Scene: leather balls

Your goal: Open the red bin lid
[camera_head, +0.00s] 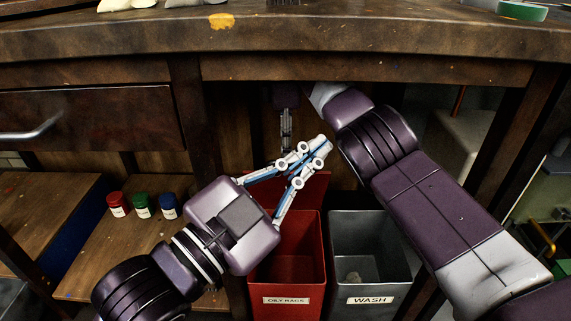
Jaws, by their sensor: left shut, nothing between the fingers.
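The red bin (289,278), labelled "OILY RAGS", stands under the workbench with its inside showing. Its red lid (316,187) is raised at the back of the bin, partly hidden behind my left gripper. My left gripper (323,143) is shut and empty, its fingertips above the lid and the back of the bin. My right arm comes in from the right and bends under the bench. My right gripper (287,135) points down behind the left fingers, small and dark; I cannot tell whether it is open.
A grey bin (373,300) labelled "WASH" stands right of the red bin, with something pale inside. The workbench edge (300,38) runs above both arms. Red, green and blue jars (142,205) stand on the wooden shelf (112,250) at left. A bench leg (200,130) is near my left gripper.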

